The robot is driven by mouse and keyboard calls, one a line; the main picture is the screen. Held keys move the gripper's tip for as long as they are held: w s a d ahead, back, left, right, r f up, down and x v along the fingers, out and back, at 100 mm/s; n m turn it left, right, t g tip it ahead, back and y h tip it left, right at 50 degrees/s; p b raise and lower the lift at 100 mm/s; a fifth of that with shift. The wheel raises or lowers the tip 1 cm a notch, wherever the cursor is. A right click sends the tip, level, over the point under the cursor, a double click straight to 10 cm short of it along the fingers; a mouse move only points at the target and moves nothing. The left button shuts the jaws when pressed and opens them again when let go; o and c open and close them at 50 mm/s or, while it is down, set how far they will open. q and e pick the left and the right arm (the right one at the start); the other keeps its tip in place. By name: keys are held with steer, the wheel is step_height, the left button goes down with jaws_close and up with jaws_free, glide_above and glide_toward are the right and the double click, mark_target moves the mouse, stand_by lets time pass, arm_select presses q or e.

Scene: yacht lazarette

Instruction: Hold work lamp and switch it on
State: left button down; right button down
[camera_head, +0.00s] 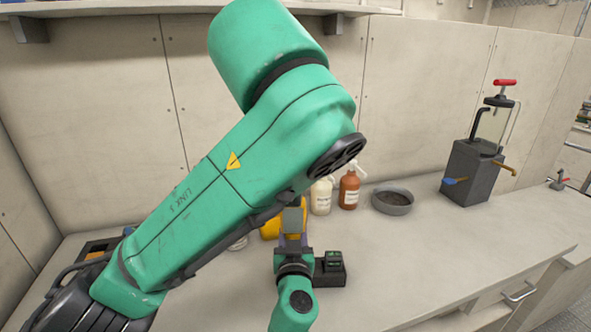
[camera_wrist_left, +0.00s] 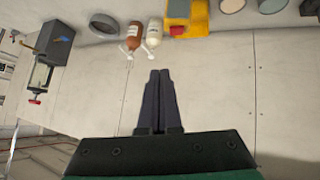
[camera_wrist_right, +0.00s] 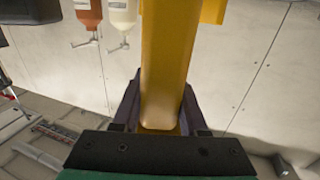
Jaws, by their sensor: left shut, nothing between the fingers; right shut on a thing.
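The yellow work lamp (camera_head: 270,229) is at the middle of the counter in the head view, mostly hidden by my left arm. My right gripper (camera_head: 291,243) is shut on its yellow handle, which fills the space between the fingers in the right wrist view (camera_wrist_right: 165,70). In the left wrist view the lamp (camera_wrist_left: 196,22) shows at the top, with a grey face. My left gripper (camera_wrist_left: 160,100) is shut and empty, apart from the lamp; my own arm hides it in the head view.
A small black box (camera_head: 330,270) is beside my right gripper. The counter's right front is clear.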

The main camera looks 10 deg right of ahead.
arm_select(q)
steer(key=shift+s+a+r, duration=0.1)
steer(key=shift+s+r, duration=0.3)
steer(key=a, duration=0.3)
steer(key=shift+w+r, duration=0.1)
steer(key=shift+w, duration=0.3)
steer(key=shift+d, duration=0.1)
steer(key=x, duration=1)
steer(key=shift+w+f, duration=0.1)
steer(key=shift+f, duration=0.1)
step_height(320, 180, down, 3)
steer(key=shift+d+r, duration=0.2)
steer(key=shift+s+d+f, duration=0.1)
steer(key=shift+s+f, duration=0.1)
steer(key=shift+f, duration=0.3)
